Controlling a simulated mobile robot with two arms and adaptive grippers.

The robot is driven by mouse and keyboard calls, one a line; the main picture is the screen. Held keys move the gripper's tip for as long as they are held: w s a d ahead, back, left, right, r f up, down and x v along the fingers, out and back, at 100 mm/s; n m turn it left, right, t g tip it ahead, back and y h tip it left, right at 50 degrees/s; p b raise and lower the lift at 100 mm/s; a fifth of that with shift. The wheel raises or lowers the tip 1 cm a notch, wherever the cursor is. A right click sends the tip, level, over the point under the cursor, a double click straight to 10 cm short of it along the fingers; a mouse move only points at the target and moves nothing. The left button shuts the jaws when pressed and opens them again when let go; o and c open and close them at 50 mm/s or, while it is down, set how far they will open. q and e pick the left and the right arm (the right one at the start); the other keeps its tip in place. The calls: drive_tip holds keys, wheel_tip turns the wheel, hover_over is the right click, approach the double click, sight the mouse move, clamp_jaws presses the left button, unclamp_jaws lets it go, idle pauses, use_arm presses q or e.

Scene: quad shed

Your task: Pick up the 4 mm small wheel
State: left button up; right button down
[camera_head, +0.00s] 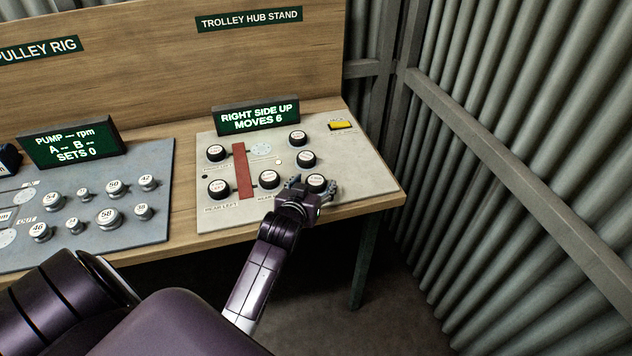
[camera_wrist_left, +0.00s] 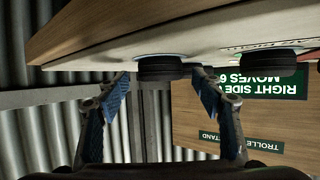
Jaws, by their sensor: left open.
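Several small black wheels with pale, labelled tops stand on the grey trolley hub stand board (camera_head: 365,180); I cannot read the labels well enough to tell which is the 4 mm one. My left gripper (camera_head: 313,186) is open at the board's front edge, around or just in front of one wheel (camera_head: 316,180). In the left wrist view, which is upside down, this dark ribbed wheel (camera_wrist_left: 160,68) shows between and slightly beyond the blue-padded fingertips (camera_wrist_left: 160,88). No contact is visible. A second wheel (camera_wrist_left: 270,62) is off to the right there. My right gripper is not in view.
Nearby wheels stand at the front (camera_head: 270,179) and behind (camera_head: 306,159). A red bar (camera_head: 243,170) and a yellow block (camera_head: 341,125) are on the same board. A display (camera_head: 256,118) reads "RIGHT SIDE UP MOVES 6". The pulley rig board (camera_head: 120,225) is at left.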

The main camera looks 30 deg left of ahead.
use_arm(q)
drive_tip(key=shift+x, duration=1.3)
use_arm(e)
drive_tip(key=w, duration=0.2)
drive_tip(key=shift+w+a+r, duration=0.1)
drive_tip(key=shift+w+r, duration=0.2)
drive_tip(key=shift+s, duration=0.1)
use_arm(q)
drive_tip(key=shift+c, duration=0.7)
drive_tip(key=c, duration=1.1)
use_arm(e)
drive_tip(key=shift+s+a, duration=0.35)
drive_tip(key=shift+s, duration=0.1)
use_arm(q)
drive_tip(key=shift+r, duration=0.1)
